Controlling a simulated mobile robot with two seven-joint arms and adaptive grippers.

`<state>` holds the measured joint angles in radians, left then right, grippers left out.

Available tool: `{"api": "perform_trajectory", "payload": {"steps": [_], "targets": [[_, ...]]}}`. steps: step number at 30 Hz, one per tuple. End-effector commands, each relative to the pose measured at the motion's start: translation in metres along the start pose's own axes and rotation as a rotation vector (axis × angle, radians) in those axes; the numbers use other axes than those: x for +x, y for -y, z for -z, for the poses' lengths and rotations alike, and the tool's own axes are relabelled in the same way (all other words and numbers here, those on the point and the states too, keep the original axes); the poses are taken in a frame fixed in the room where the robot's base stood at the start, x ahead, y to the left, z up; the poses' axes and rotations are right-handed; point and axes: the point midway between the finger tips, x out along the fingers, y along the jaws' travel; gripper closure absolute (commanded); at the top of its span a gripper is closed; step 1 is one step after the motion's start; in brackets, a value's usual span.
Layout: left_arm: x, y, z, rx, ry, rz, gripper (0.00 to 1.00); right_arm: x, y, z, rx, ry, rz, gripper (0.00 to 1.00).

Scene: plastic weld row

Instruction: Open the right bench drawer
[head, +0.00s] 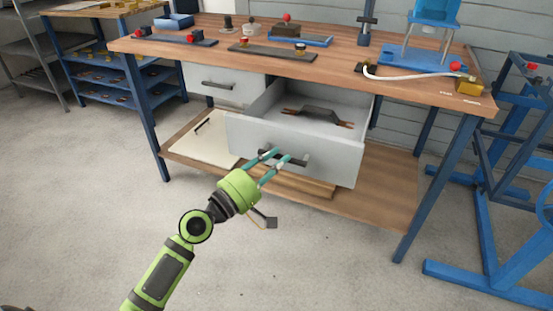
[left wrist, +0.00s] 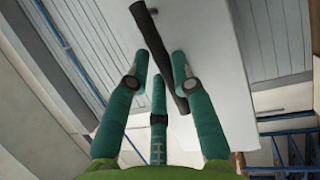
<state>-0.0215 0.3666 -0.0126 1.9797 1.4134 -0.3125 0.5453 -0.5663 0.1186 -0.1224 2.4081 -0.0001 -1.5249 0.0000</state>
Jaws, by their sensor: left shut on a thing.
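The right bench drawer (head: 325,155) is a light grey box under the bench top, and it stands pulled out with its inside showing. Its dark bar handle (head: 294,160) is on the front panel. My left gripper (head: 277,157) reaches it from below left, with its teal fingers shut on the handle. In the left wrist view the handle (left wrist: 150,30) runs at a slant between the fingers (left wrist: 160,85), against the pale drawer front (left wrist: 205,50). A dark tool with brownish ends (head: 318,116) lies in the drawer. My right gripper is not in view.
The left drawer (head: 225,88) is closed. The wooden bench top (head: 335,67) carries several parts and a blue stand (head: 425,55). A lower shelf (head: 385,195) holds flat boards under the drawers. The floor (head: 350,265) in front is clear.

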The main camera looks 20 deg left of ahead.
Motion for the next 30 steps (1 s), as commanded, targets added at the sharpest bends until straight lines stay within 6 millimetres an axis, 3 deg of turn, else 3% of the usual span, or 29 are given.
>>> {"api": "perform_trajectory", "payload": {"steps": [9, 10, 11, 23, 30], "targets": [[0.000, -0.001, 0.000, 0.000, 0.000, -0.001, 1.00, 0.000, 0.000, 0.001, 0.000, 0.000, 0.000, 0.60], [0.000, 0.000, 0.000, 0.000, 0.000, -0.001, 0.64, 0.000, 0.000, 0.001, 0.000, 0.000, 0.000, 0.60], [0.000, 0.000, 0.000, 0.000, 0.000, -0.001, 0.52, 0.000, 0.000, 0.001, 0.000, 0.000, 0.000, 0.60], [-0.004, 0.000, 0.000, 0.000, -0.001, 0.001, 0.51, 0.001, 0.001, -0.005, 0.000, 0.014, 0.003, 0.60], [-0.040, 0.002, 0.000, -0.003, -0.001, 0.006, 0.51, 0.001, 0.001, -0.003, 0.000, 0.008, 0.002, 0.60]]}}
